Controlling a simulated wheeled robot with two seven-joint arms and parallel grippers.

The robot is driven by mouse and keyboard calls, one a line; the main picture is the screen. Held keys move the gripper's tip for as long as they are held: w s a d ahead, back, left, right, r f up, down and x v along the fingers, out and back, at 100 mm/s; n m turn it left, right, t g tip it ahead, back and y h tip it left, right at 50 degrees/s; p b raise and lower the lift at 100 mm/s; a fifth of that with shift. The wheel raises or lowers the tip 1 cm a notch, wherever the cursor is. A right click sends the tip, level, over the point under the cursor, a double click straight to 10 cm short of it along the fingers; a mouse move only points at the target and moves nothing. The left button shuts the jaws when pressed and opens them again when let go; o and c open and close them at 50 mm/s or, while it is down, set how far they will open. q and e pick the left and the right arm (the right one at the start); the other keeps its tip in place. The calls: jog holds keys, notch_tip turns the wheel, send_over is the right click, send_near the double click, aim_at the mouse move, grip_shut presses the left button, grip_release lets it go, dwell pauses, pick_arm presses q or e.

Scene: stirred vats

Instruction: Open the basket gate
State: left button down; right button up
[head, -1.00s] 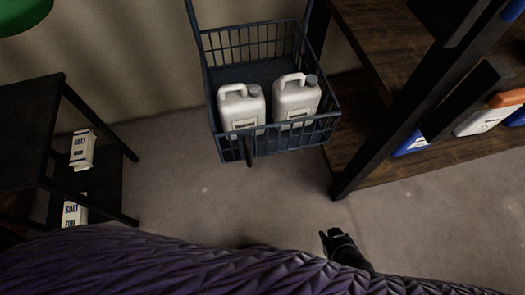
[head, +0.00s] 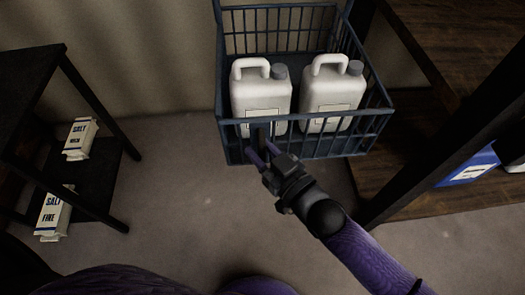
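The dark blue wire basket (head: 372,75) is at the top centre of the head view. Its barred front gate (head: 325,142) stands upright across the front, and a dark handle (head: 262,131) shows on its left part. My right gripper (head: 259,148) is at the handle, its two fingers apart, one on each side of it. I see no clear contact between fingers and handle. The handle's lower part is hidden by the gripper. My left gripper is not in view.
Two white jugs, a left one (head: 261,95) and a right one (head: 331,92), stand in the basket just behind the gate. A dark shelf with salt cartons (head: 80,138) is at left. A wooden rack (head: 415,190) is at right. The floor before the basket is open.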

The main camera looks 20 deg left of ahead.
grip_shut()
dwell(1.0)
dwell(0.4)
